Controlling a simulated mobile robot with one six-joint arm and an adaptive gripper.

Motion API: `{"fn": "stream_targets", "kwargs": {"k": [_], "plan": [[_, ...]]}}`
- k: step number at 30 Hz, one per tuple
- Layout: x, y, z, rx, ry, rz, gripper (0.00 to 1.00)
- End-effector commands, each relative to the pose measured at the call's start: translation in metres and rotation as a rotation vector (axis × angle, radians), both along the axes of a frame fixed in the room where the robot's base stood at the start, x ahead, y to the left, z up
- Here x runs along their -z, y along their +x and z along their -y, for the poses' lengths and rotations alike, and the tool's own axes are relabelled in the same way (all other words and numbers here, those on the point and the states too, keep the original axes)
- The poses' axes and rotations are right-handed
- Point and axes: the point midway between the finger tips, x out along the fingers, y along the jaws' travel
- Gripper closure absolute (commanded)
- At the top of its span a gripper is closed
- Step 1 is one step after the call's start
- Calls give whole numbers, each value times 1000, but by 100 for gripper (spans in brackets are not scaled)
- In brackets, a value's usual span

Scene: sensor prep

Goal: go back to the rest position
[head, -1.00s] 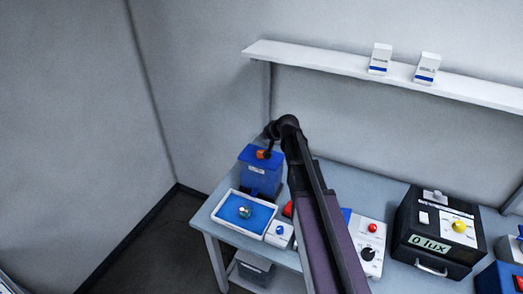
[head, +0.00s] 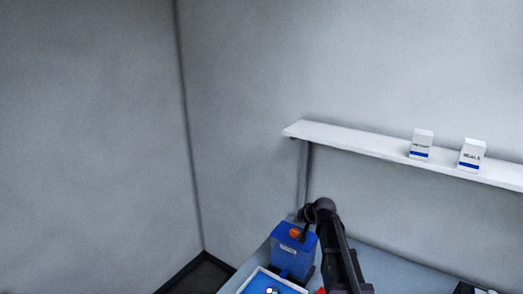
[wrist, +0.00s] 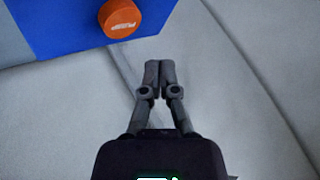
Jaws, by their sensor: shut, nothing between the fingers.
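My gripper (wrist: 152,75) is shut and empty in the wrist view, its two fingertips together. It points past a blue box with an orange knob (wrist: 119,17) marked "PUMP", which fills the upper left of that view; the fingers are apart from it. In the head view my arm reaches up from the bottom, and its bent end is beside the blue pump box (head: 294,252). The fingers cannot be made out in the head view.
A white shelf (head: 375,147) on the back wall holds two white boxes, one on the left (head: 421,145) and one marked "SEALS" (head: 471,155). The bench (head: 400,271) and a blue-floored tray (head: 247,284) show only partly at the bottom. The left wall area is clear.

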Motion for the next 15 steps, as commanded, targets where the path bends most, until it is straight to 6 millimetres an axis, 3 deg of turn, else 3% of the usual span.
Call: {"fn": "stream_targets", "kwargs": {"k": [5, 15], "plan": [[35, -52, -9, -62, -80, -98, 100], [111, -200, -7, -198, -329, -422, 100]]}}
